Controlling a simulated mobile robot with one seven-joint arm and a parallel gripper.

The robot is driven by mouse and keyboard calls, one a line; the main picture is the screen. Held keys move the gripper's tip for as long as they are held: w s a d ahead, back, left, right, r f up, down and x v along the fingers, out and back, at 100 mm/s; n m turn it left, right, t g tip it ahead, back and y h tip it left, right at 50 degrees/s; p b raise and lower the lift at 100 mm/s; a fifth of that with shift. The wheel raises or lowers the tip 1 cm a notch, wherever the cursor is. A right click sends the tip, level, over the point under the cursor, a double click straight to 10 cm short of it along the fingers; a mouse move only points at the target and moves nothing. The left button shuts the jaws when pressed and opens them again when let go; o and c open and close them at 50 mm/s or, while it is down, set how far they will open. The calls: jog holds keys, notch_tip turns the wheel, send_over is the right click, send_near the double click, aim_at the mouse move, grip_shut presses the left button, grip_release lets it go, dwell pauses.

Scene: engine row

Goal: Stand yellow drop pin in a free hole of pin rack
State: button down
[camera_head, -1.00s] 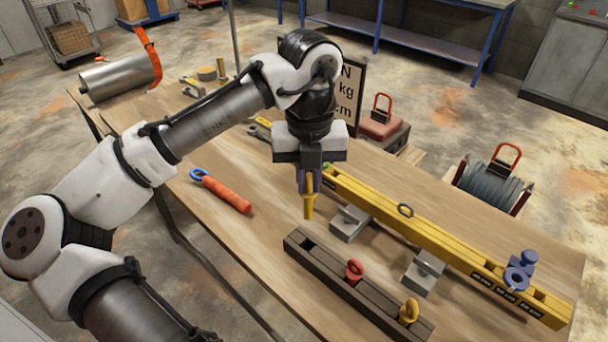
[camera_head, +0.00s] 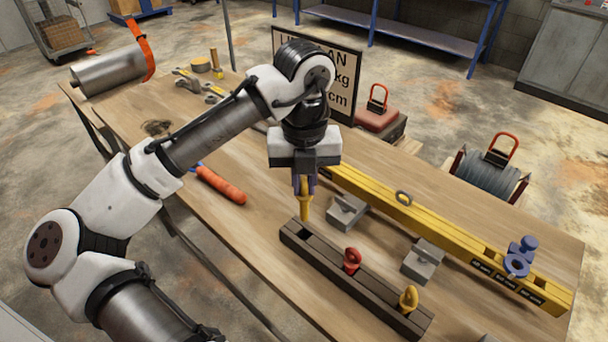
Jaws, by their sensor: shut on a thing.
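My gripper (camera_head: 304,184) is shut on a yellow drop pin (camera_head: 305,208), which hangs upright with its lower end down. The upper part of the pin is hidden between the jaws. The pin rack (camera_head: 327,265) is a dark bar on the wooden table. The pin's lower end shows just behind the rack's left end, close to an empty hole (camera_head: 306,232). Whether it touches the rack I cannot tell. A red pin (camera_head: 351,258) and another yellow pin (camera_head: 408,297) stand in the rack further right.
A long yellow beam (camera_head: 432,224) lies behind the rack, with a blue pin (camera_head: 518,262) at its right end. Grey blocks (camera_head: 347,212) (camera_head: 423,260) stand between beam and rack. An orange-handled tool (camera_head: 222,185) lies left. The table front left of the rack is clear.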

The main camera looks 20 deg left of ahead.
aim_at(304, 217)
jog(key=shift+f+b, duration=0.4)
jog(key=shift+f, duration=0.5)
jog(key=shift+p, duration=0.6)
dwell(1.1)
jog(key=shift+f+b, duration=2.45)
jog(key=shift+f, duration=1.4)
jog(key=c, duration=1.4)
grip_release()
jog(key=shift+o, duration=0.2)
jog(key=shift+r, duration=0.1)
notch_tip(304, 217, up, 14)
jog(key=shift+f, duration=0.15)
